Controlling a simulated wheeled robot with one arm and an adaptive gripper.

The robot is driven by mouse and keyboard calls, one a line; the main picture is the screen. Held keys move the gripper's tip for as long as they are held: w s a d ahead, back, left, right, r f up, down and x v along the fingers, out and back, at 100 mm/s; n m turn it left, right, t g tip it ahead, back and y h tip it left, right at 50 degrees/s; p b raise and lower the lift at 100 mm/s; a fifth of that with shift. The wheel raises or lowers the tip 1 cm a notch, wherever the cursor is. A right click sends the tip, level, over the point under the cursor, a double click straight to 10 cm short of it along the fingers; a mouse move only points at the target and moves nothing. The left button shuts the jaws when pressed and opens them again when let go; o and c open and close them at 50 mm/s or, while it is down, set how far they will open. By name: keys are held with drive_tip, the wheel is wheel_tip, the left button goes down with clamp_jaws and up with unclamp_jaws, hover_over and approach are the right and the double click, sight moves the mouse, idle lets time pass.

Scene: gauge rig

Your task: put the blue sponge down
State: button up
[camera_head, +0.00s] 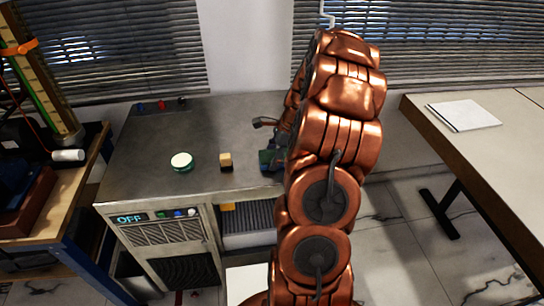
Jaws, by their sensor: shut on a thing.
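The blue sponge (265,157) shows as a small blue-green patch at the right side of the grey metal worktop (205,125), just left of my copper arm. My gripper (268,141) is largely hidden behind the arm, with only a grey part showing on its left. It is shut on the sponge. The arm hides much of the sponge, and I cannot tell whether it touches the worktop.
A tan block (226,160) and a round green-and-white item (181,162) stand left of the sponge. Small red and blue items lie at the back left edge. A pale table (480,150) with paper (463,115) is at right, a cluttered bench at left.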

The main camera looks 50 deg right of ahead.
drive_tip(key=shift+f, duration=0.1)
drive_tip(key=o, duration=1.1)
drive_tip(key=b+v, duration=0.2)
drive_tip(key=v, duration=1)
drive_tip(key=s+a+r+n+g, duration=0.15)
drive_tip(key=a+n, duration=0.45)
drive_tip(key=a, duration=0.6)
drive_tip(key=s+a+r+n+g, duration=0.15)
drive_tip(key=a+n, duration=0.45)
drive_tip(key=a, duration=0.7)
drive_tip(key=s+a+f+n+h, duration=0.1)
drive_tip(key=s+a+f+n, duration=0.1)
drive_tip(key=s+a+n, duration=0.3)
drive_tip(key=s+a+f+n+g+h, duration=0.1)
drive_tip(key=s+a+n, duration=0.4)
drive_tip(key=s, duration=0.8)
drive_tip(key=n+h, duration=0.1)
drive_tip(key=n, duration=0.2)
drive_tip(key=shift+a+f+g, duration=0.3)
drive_tip(key=shift+a+f, duration=0.1)
